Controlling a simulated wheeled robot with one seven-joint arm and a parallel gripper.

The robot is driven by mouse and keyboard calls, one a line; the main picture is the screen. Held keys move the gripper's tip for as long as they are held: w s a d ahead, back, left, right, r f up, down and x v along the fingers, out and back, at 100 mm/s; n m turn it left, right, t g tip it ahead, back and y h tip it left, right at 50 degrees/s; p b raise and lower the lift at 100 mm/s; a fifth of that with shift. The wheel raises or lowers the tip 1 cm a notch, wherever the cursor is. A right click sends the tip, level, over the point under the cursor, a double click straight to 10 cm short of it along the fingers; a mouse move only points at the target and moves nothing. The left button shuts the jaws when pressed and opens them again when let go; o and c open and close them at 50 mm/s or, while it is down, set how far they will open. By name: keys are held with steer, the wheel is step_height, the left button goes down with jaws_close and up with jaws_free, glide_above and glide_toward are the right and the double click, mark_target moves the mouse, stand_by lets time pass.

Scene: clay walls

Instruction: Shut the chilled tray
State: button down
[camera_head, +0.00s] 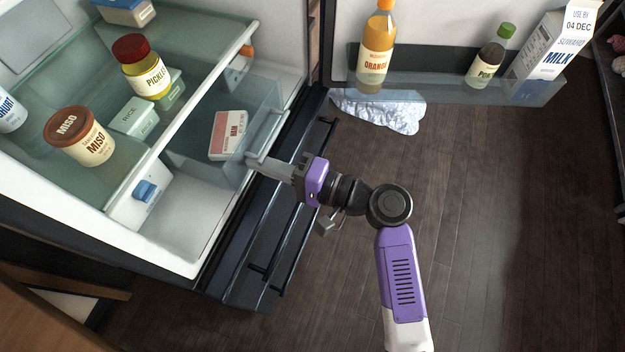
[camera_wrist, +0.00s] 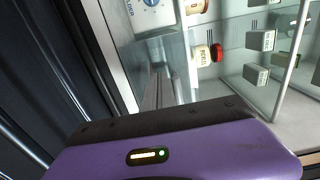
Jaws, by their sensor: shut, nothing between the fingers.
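The chilled tray (camera_head: 268,105) is a clear drawer below the glass shelf of the open fridge. It sticks out past the shelf's front edge, so it stands partly open, and a ham pack (camera_head: 228,136) lies in it. My gripper (camera_head: 252,160) is shut and empty, with its fingertips at the tray's front wall. I cannot tell whether they touch it. In the wrist view, the grey fingers (camera_wrist: 157,75) point toward the tray's clear panel (camera_wrist: 175,62).
The glass shelf above holds a miso tub (camera_head: 92,147), a rice box (camera_head: 134,117) and a pickles jar (camera_head: 150,80). The open door's rack (camera_head: 430,88) holds bottles and a milk carton. Dark drawer fronts with handles (camera_head: 290,245) lie below. The wood floor at right is mostly clear.

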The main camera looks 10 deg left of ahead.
mark_target(228, 153)
steer(key=a, duration=0.2)
steer(key=a+b, duration=0.1)
steer(key=a, duration=0.2)
steer(key=w+a, duration=0.1)
steer(key=a, duration=0.1)
steer(key=shift+a, duration=0.15)
steer(key=shift+b, duration=0.3)
